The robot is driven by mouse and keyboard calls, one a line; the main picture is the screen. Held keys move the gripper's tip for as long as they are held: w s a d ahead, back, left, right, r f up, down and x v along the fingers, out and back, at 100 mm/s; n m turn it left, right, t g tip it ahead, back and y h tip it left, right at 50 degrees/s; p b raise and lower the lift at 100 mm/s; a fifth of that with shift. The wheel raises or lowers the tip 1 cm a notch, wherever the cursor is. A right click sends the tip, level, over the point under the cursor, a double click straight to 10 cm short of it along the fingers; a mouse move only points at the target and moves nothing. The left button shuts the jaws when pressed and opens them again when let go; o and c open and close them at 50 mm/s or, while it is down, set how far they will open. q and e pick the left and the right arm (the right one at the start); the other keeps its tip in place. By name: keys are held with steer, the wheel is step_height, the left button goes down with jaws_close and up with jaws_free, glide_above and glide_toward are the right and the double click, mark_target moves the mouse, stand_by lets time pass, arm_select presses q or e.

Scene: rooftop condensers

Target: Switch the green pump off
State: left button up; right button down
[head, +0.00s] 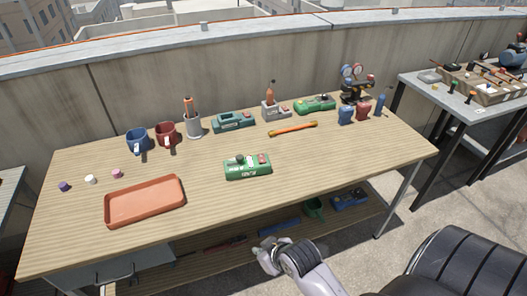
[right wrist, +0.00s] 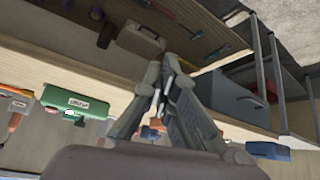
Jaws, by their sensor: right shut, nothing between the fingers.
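A green boxy unit (head: 247,170), which looks like the green pump, sits near the front middle of the wooden table. It has a red part and a dark knob on top and white lettering too small to read. A green unit with a white label also shows at the left of the right wrist view (right wrist: 72,98). A second green unit (head: 316,106) stands at the back. My right gripper (head: 265,258) is below and in front of the table's front edge, apart from the pump. Its fingers (right wrist: 165,85) are shut and empty. My left gripper is not in view.
A teal unit (head: 234,122), an orange-and-yellow bar (head: 292,129), mugs (head: 138,141) and a gauge set (head: 356,83) stand behind the front green unit. An orange tray (head: 145,201) lies left. A lower shelf (head: 290,240) holds tools. The tabletop right of the front unit is clear.

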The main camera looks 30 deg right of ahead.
steer(key=w+d+r+m+t+h, duration=0.3)
steer(key=w+d+r+t, duration=0.1)
steer(key=w+d, duration=0.4)
steer(key=w+d+r+m+t+h, duration=0.2)
steer(key=w+d+r+t+h, duration=0.1)
steer(key=w+d+r, duration=0.4)
steer(key=shift+w+d+m+t+h, duration=0.4)
steer(key=shift+w+t, duration=0.3)
steer(key=shift+w, duration=1.05)
glide_above(264, 161)
steer(key=shift+s+a+f, duration=0.1)
steer(key=shift+s+f, duration=0.05)
steer(key=shift+f, duration=0.4)
steer(key=f, duration=0.2)
steer(key=shift+w+f, duration=0.2)
steer(key=shift+f, duration=0.1)
steer(key=shift+f+b, duration=0.3)
steer(key=shift+f, duration=0.4)
